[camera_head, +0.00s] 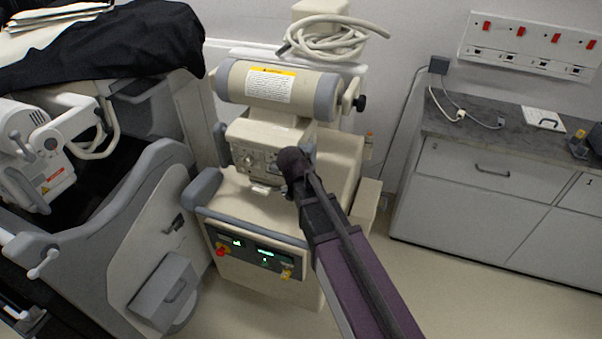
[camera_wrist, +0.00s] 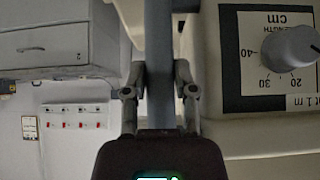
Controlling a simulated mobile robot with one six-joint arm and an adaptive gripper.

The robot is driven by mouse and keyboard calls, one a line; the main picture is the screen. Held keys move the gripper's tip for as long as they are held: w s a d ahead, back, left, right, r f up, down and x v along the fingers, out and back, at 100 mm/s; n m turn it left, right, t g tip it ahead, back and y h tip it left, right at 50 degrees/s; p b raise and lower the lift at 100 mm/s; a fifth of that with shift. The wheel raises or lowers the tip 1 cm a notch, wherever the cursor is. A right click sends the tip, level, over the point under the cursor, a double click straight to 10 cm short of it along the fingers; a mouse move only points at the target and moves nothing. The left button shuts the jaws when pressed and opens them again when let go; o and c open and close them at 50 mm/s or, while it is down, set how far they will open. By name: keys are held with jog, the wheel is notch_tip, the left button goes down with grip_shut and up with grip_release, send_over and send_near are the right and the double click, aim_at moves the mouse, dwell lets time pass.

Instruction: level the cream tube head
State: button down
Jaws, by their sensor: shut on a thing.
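The cream tube head (camera_head: 245,82) is a cylinder with grey end caps and a yellow-topped label, on the mobile X-ray unit. It slopes slightly down to the right in the head view; I cannot tell whether it is truly level. Below it hangs the cream collimator box (camera_head: 262,135) with dials. In the wrist view its panel with a cm scale (camera_wrist: 270,90) and a knob appears upside down at right. My gripper (camera_wrist: 158,75) is shut on a grey-blue handle bar (camera_wrist: 158,30) beside that panel. In the head view my dark wrist (camera_head: 293,163) covers the fingers and part of the box.
The unit's cream base (camera_head: 265,285) has a grey front rail (camera_head: 250,225) and a lit control panel below. A coiled cable (camera_head: 325,38) lies behind the tube head. A black-covered cart (camera_head: 140,40) stands close at left, grey cabinets (camera_head: 480,170) at right. Open floor lies between.

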jog(key=shift+w+a, duration=0.1)
jog(key=shift+w, duration=0.05)
jog(key=shift+c, duration=2.1)
grip_release()
jog(key=shift+w+f, duration=0.1)
jog(key=shift+w, duration=0.05)
jog(key=shift+s, duration=0.3)
